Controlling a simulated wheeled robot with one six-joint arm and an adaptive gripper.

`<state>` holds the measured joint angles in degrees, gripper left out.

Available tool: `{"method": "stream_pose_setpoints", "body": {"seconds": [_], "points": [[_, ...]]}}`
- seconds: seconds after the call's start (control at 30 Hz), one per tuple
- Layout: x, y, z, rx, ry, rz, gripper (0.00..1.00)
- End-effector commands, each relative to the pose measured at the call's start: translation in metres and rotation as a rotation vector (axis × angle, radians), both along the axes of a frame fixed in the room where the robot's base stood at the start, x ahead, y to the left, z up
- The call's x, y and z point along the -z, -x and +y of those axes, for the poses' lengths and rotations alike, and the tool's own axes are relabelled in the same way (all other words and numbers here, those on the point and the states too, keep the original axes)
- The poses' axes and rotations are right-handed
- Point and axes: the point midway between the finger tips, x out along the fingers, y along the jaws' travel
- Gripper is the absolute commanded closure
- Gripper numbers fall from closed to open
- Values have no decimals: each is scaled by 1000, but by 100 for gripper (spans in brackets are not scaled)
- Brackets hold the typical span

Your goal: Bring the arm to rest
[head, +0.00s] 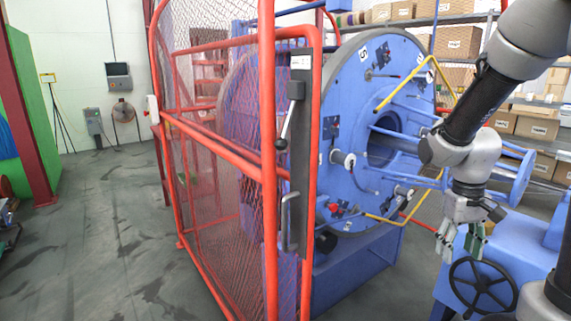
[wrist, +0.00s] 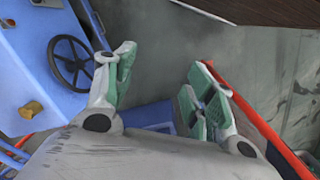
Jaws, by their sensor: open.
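My arm is bent and comes down from the upper right of the head view.
Shelves with cardboard boxes (head: 457,42) are behind. The handwheel also shows in the wrist view (wrist: 70,62). Open floor (head: 95,230) lies to the left.

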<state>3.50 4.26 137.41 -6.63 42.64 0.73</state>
Motion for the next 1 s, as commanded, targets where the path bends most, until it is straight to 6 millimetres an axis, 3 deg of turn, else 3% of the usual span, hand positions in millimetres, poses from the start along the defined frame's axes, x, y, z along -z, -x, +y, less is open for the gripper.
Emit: {"method": "stream_pose_setpoints", "body": {"seconds": [0.03, 0.1, 0.3, 0.6, 1.0], "points": [[-21, 19, 5, 10, -9, -10, 46], [-45, 47, 13, 24, -25, -18, 46], [-95, 100, 31, 39, -68, -155, 46], [-146, 119, 37, 11, -76, -424, 46], [-152, 120, 38, 4, -77, -452, 46]]}}
